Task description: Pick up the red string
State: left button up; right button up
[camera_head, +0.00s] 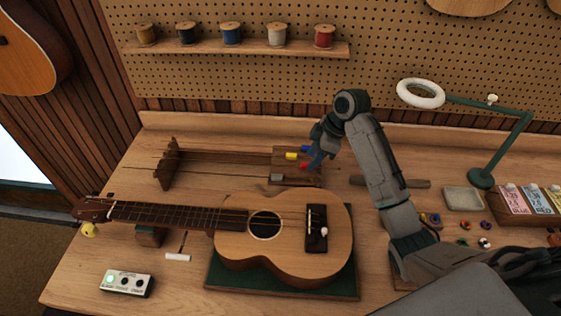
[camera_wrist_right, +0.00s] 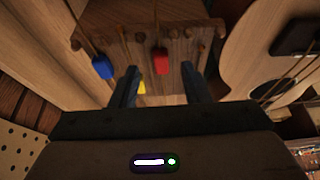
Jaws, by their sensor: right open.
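The red string's tag (camera_head: 304,166) is at the right end of the wooden string rack (camera_head: 282,151), just below my right gripper (camera_head: 316,158). In the right wrist view the red tag (camera_wrist_right: 161,61) hangs at the rack's edge, between and beyond the two open fingers (camera_wrist_right: 160,88). A blue tag (camera_wrist_right: 102,67) is outside the fingers on the left, and a yellow tag (camera_wrist_right: 141,88) is partly hidden beside the left finger. The thin string itself is hard to make out. My left gripper is not in view.
A ukulele (camera_head: 285,236) lies on a green mat (camera_head: 225,282) in front of the rack. A green lamp (camera_head: 482,177) and a small grey tray (camera_head: 462,198) stand on the right. A control box (camera_head: 126,283) is at front left. Spools sit on a shelf (camera_head: 250,50).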

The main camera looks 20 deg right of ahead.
jog(key=shift+x, duration=0.85)
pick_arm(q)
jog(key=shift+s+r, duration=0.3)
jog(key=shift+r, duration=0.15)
pick_arm(e)
jog(key=shift+a+f, duration=0.1)
jog(key=shift+f, duration=0.15)
grip_shut()
jog(key=shift+s+r, duration=0.1)
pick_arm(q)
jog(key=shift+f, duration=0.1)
